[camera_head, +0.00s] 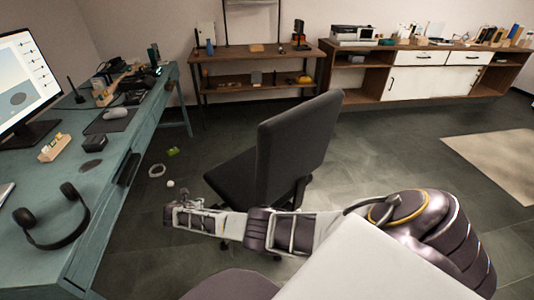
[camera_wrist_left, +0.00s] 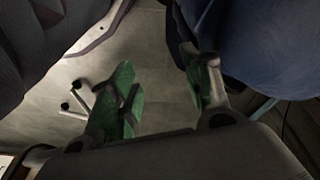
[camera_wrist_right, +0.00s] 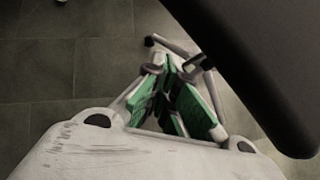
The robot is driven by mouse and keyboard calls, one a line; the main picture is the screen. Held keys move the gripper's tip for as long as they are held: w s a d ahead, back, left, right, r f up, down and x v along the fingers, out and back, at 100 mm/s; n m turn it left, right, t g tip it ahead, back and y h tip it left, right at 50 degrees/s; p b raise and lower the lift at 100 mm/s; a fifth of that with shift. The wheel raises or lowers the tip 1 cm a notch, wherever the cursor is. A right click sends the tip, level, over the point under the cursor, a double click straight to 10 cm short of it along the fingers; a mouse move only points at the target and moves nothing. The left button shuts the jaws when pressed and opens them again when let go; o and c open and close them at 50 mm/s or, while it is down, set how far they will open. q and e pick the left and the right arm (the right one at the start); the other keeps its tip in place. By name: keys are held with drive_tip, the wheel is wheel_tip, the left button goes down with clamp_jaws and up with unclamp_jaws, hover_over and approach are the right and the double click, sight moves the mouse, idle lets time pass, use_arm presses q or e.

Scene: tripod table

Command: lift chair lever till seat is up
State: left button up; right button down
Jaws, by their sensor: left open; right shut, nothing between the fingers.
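The dark office chair stands in the middle of the head view, with its backrest (camera_head: 300,145) turned towards me and its seat (camera_head: 235,180) to the left. My right arm reaches across in front of the chair, and my right gripper (camera_head: 180,214) is at the seat's near left. In the right wrist view my right gripper (camera_wrist_right: 173,95) is shut and empty, below a dark chair part (camera_wrist_right: 260,55) at the upper right. I cannot make out the lever for certain. My left gripper (camera_wrist_left: 162,95) is open and empty, and shows only in the left wrist view.
A teal desk (camera_head: 95,215) with a monitor (camera_head: 25,80) and headphones (camera_head: 50,220) runs along the left. A shelf (camera_head: 255,75) and a sideboard (camera_head: 430,75) stand at the back. The floor (camera_head: 400,150) right of the chair is clear up to a beige rug (camera_head: 500,160).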

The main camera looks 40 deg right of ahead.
use_arm(q)
wheel_tip(320, 180, down, 5)
drive_tip(key=b, duration=0.4)
drive_tip(key=shift+s+r, duration=0.1)
drive_tip(key=shift+r, duration=0.1)
use_arm(e)
drive_tip(key=w+a, duration=0.1)
drive_tip(key=a, duration=0.7)
drive_tip(key=shift+a, duration=0.3)
use_arm(q)
drive_tip(key=shift+r, duration=0.3)
use_arm(e)
drive_tip(key=shift+r, duration=0.2)
use_arm(q)
drive_tip(key=shift+d+p+v, duration=0.15)
drive_tip(key=shift+p+v, duration=1.05)
drive_tip(key=shift+p, duration=0.05)
drive_tip(key=shift+d+p+v, duration=0.1)
drive_tip(key=shift+p+v, duration=1.1)
use_arm(e)
drive_tip(key=shift+s+r, duration=0.2)
drive_tip(key=shift+r, duration=0.6)
drive_tip(key=shift+s+r, duration=0.2)
drive_tip(key=shift+r, duration=0.55)
drive_tip(key=shift+s+r, duration=0.2)
drive_tip(key=shift+r, duration=0.6)
use_arm(q)
drive_tip(key=shift+s, duration=0.25)
use_arm(e)
drive_tip(key=shift+s, duration=0.15)
